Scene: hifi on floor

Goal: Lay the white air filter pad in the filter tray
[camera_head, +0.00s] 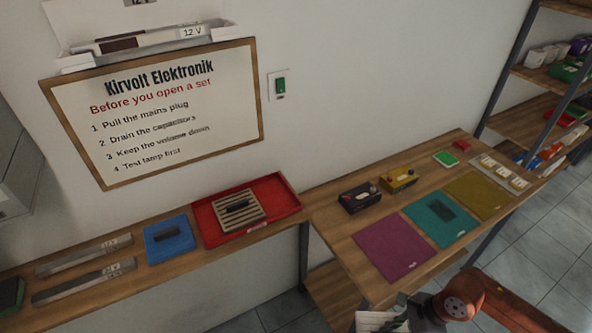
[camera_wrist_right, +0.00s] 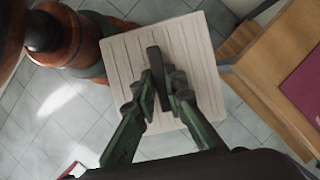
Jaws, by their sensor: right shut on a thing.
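The white air filter pad (camera_wrist_right: 125,50) is a square, ribbed, off-white pad with a dark bar handle (camera_wrist_right: 155,62). My right gripper (camera_wrist_right: 162,85) is shut on that handle and holds the pad over the floor, beside a wooden table edge. In the head view only part of the pad (camera_head: 378,321) shows at the bottom edge, next to my right arm. A red tray (camera_head: 286,208), the likely filter tray, lies on the left wooden shelf. A tan slatted pad (camera_head: 222,208) with a dark handle lies in it. My left gripper is not in view.
A blue pad (camera_head: 157,248) with a dark handle and two metal strips lie left of the red tray. The right table carries purple (camera_head: 393,248), teal (camera_head: 425,232) and olive (camera_head: 478,193) mats, a black box (camera_head: 359,198) and a yellow box (camera_head: 398,179). A dark bar lies on the teal mat.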

